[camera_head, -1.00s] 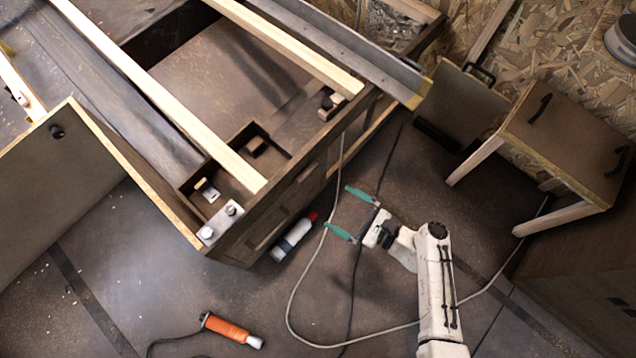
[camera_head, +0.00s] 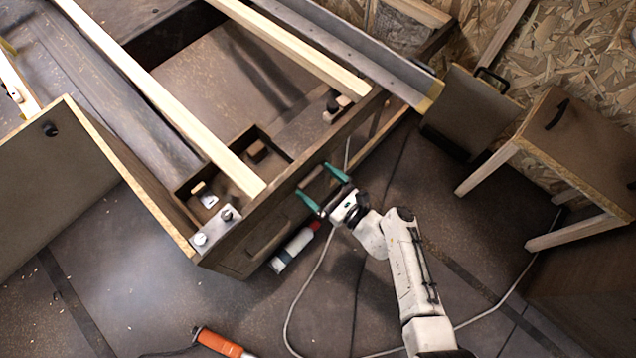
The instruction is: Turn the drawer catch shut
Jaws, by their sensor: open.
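A dark wooden drawer front (camera_head: 262,242) shows on the near side of the wooden frame. A small brown block that looks like the catch (camera_head: 313,179) sits higher up on that side, to its right. My gripper (camera_head: 319,184) is open, its two teal fingers spread on either side of the block. I cannot tell whether the fingers touch it. The block's near side is partly hidden by my gripper.
A white bottle with a red cap (camera_head: 292,250) lies on the floor below the drawer front. A grey cable (camera_head: 312,275) runs under my arm. An orange-handled tool (camera_head: 220,343) lies at the bottom. A wooden stool-like table (camera_head: 570,140) stands at the right.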

